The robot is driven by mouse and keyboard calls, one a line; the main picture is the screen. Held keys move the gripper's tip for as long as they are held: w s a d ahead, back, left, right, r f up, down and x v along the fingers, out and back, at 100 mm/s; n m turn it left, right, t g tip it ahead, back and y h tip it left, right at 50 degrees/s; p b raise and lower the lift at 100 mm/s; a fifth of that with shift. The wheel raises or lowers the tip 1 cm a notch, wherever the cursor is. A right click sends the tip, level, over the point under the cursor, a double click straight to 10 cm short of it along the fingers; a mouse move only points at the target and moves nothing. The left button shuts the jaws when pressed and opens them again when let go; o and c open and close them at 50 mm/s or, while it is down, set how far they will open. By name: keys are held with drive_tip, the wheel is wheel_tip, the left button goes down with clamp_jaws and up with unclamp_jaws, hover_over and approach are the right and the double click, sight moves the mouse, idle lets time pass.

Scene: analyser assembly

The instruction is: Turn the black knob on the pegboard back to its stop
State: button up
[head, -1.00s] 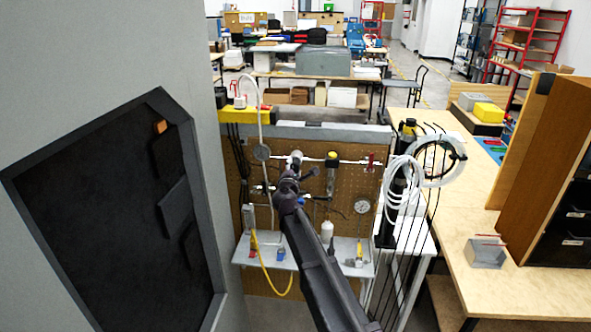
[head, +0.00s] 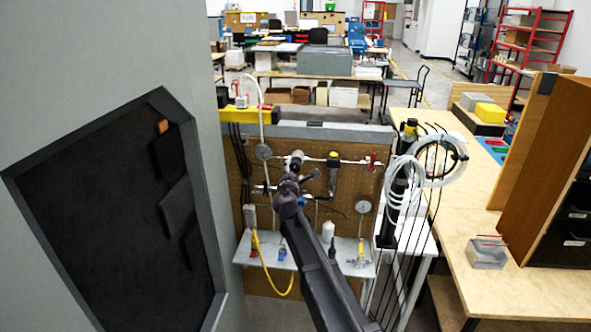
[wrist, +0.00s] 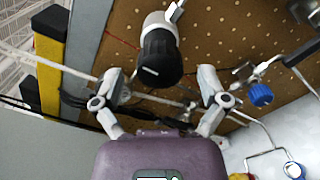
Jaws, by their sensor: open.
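The black knob (wrist: 160,57) shows in the upper middle of the wrist view. It is a round black cap with a short white line on its face and a white body behind it. My gripper (wrist: 158,80) is open, with one finger to the knob's lower left and one to its lower right. Nothing is held, and I see no contact with the knob. The pegboard (wrist: 225,35) is behind it. In the head view the pegboard (head: 345,190) stands beyond my arm, which hides part of it and my fingertips.
Pipes and fittings cross the board, with a blue knob (wrist: 260,95) to the right in the wrist view. A yellow-black post (wrist: 50,60) is at the left. In the head view, a shelf (head: 310,250), yellow hose (head: 272,275) and coiled white tubing (head: 402,180) are close by.

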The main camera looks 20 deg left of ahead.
drive_tip(key=v, duration=1)
drive_tip(key=shift+s, duration=0.3)
drive_tip(key=shift+d, duration=0.1)
drive_tip(key=d+f+m+g+h, duration=0.3)
drive_tip(key=d+f+m+h, duration=0.35)
drive_tip(key=d, duration=0.95)
drive_tip(key=d+f+m+g+h, duration=0.3)
drive_tip(key=d+m, duration=0.6)
drive_tip(key=d, duration=0.7)
drive_tip(key=s+d+f+m+g+y, duration=0.2)
drive_tip(key=s+d+f+m+g, duration=0.2)
drive_tip(key=s+d, duration=0.4)
drive_tip(key=s+d+f+m+g+y, duration=0.3)
drive_tip(key=s+d+f+m+g, duration=0.2)
drive_tip(key=s+d+m+g, duration=0.2)
drive_tip(key=s+d+m, duration=0.1)
drive_tip(key=s+d, duration=0.1)
drive_tip(key=s, duration=0.1)
drive_tip(key=shift+s, duration=0.15)
